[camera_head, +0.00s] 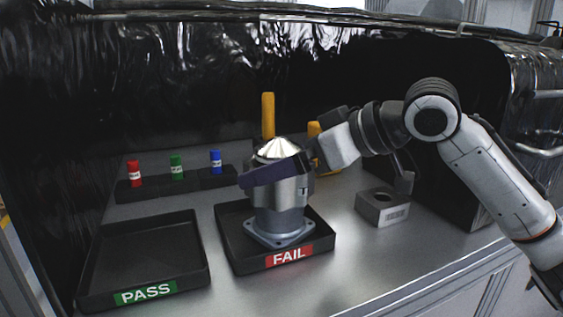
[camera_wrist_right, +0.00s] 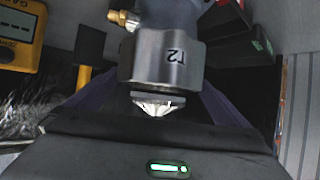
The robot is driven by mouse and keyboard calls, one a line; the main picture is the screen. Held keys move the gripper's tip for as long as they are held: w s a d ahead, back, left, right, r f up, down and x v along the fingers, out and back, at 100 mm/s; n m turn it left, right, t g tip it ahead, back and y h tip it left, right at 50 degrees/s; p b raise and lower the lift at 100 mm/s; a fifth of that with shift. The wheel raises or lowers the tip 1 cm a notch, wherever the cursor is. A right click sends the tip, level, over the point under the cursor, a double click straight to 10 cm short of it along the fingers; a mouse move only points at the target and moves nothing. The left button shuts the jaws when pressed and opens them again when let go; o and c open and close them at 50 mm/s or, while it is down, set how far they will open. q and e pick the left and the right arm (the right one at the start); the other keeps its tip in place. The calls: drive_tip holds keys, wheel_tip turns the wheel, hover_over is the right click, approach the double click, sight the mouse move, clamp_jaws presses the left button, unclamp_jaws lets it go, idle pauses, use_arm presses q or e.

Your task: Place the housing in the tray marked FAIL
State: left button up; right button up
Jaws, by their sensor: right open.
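The housing (camera_head: 280,215), a grey metal body with a bright cone-shaped top and a square flanged foot, stands upright in the black tray marked FAIL (camera_head: 232,262). My right gripper (camera_head: 270,173) reaches in from the right at the housing's upper part, its dark purple finger in front of the body; the far finger is mostly hidden. In the right wrist view the housing (camera_wrist_right: 165,62), marked T2 and with a brass fitting, sits between the open fingers (camera_wrist_right: 160,105). The black tray marked PASS (camera_head: 200,262) is empty. My left gripper is not in view.
Red (camera_head: 134,172), green (camera_head: 177,166) and blue (camera_head: 215,160) capped vials stand in dark holders behind the trays. A yellow post (camera_head: 267,115) rises behind the housing. A grey metal block (camera_head: 383,210) sits right of the FAIL tray. The bench front right is clear.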

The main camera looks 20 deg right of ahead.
drive_tip(key=v, duration=1.2)
